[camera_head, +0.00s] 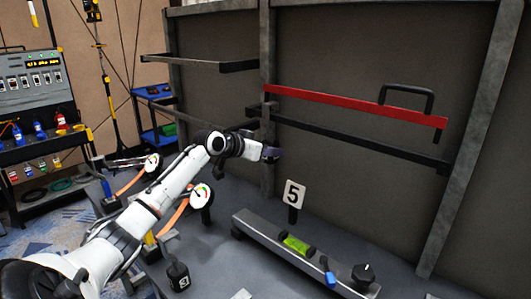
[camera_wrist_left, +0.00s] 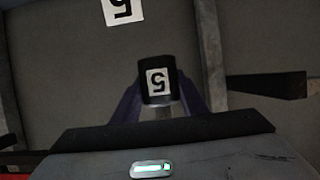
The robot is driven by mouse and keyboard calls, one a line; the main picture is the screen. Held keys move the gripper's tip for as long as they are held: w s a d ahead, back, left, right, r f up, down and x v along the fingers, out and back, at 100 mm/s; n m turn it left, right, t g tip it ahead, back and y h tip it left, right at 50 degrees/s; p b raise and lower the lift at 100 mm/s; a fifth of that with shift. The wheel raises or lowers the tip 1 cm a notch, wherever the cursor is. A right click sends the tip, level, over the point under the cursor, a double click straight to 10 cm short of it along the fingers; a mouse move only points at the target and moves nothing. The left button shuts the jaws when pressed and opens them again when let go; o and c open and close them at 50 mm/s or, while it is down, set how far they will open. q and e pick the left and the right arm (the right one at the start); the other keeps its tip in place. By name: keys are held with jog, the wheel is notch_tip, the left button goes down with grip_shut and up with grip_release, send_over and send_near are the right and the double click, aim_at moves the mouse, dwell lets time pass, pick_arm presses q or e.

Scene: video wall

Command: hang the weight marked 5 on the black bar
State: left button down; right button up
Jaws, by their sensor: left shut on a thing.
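My left gripper (camera_head: 270,153) reaches out in front of the wall frame, below the red bar and beside the frame's upright. In the left wrist view my left gripper (camera_wrist_left: 162,108) is shut on a dark weight (camera_wrist_left: 157,66) with a white label marked 5, upside down in that view. In the head view the weight is hard to make out at the gripper. The black bar (camera_head: 360,145) runs under the red bar on the wall frame, to the right of the gripper and apart from it. My right gripper is not in view.
The red bar (camera_head: 340,104) carries a black handle (camera_head: 407,97). A sign marked 5 (camera_head: 294,193) stands behind a low grey bench (camera_head: 260,233) holding a green vial (camera_head: 296,243). Another bar (camera_head: 200,68) is at upper left.

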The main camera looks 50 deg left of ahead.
pick_arm(q)
jog(key=shift+w+a+r, duration=0.1)
jog(key=shift+w+r, duration=0.3)
jog(key=shift+w, duration=0.25)
jog(key=shift+f+b, duration=0.65)
jog(key=shift+f, duration=0.6)
jog(key=c, duration=1)
grip_release()
jog(key=shift+s, duration=0.15)
jog(key=shift+f, duration=0.5)
jog(key=b+v, duration=0.1)
jog(key=v, duration=0.9)
jog(key=shift+r, duration=0.4)
jog(key=shift+s+f, duration=0.1)
jog(key=shift+s, duration=0.1)
